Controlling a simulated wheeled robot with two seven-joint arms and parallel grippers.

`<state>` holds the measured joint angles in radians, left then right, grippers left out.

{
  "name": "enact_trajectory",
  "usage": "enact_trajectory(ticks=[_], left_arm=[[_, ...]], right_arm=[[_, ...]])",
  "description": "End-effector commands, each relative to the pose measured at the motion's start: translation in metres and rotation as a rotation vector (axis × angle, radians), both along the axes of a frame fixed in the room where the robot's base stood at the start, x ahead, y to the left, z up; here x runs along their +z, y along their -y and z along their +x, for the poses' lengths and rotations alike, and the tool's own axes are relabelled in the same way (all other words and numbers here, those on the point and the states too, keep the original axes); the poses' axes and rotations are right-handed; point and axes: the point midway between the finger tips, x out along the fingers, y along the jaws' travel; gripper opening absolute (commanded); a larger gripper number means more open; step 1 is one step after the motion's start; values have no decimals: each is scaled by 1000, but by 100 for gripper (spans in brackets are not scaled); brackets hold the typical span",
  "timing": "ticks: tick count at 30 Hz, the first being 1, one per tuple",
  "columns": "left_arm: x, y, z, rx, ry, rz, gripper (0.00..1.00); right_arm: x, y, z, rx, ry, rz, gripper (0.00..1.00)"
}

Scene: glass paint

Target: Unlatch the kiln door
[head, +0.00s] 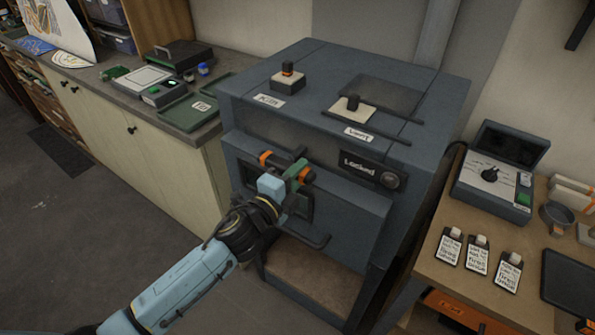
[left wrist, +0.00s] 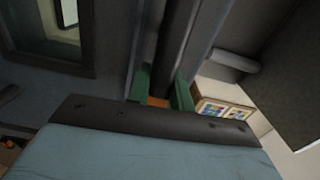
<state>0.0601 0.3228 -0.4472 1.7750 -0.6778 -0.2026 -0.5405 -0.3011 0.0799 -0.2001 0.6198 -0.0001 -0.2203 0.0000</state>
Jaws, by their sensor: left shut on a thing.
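The grey-blue kiln (head: 260,95) stands in the middle of the head view. Its front door (head: 345,215) looks closed, and a dark panel beside the latch reads "Locked" (head: 358,167). The latch (head: 268,158) is a dark bar with orange parts across the upper left of the door. My left gripper (head: 298,174), with green fingers, is shut on the latch near its right end. In the left wrist view the green fingers (left wrist: 160,92) stand on both sides of a dark bar with orange at its base. My gripper hides part of the latch and door window. My right gripper is not in view.
A dark door handle (head: 305,239) sticks out below my gripper. A counter (head: 195,140) with trays stands left. A wooden table (head: 435,255) with a control box (head: 490,185) and labelled tags stands close on the right. The floor in front at left is clear.

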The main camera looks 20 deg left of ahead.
Motion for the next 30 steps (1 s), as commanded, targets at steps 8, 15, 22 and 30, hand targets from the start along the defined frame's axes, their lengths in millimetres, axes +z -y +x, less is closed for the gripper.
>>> enact_trajectory(ticks=[8,15,22,30], left_arm=[[-2,1,0,-3,18,52,0],[-2,1,0,-3,21,60,0],[-2,0,0,-2,20,62,30],[-2,0,0,-1,19,58,44]], right_arm=[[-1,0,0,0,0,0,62],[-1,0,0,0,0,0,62],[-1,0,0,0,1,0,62],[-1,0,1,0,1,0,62]])
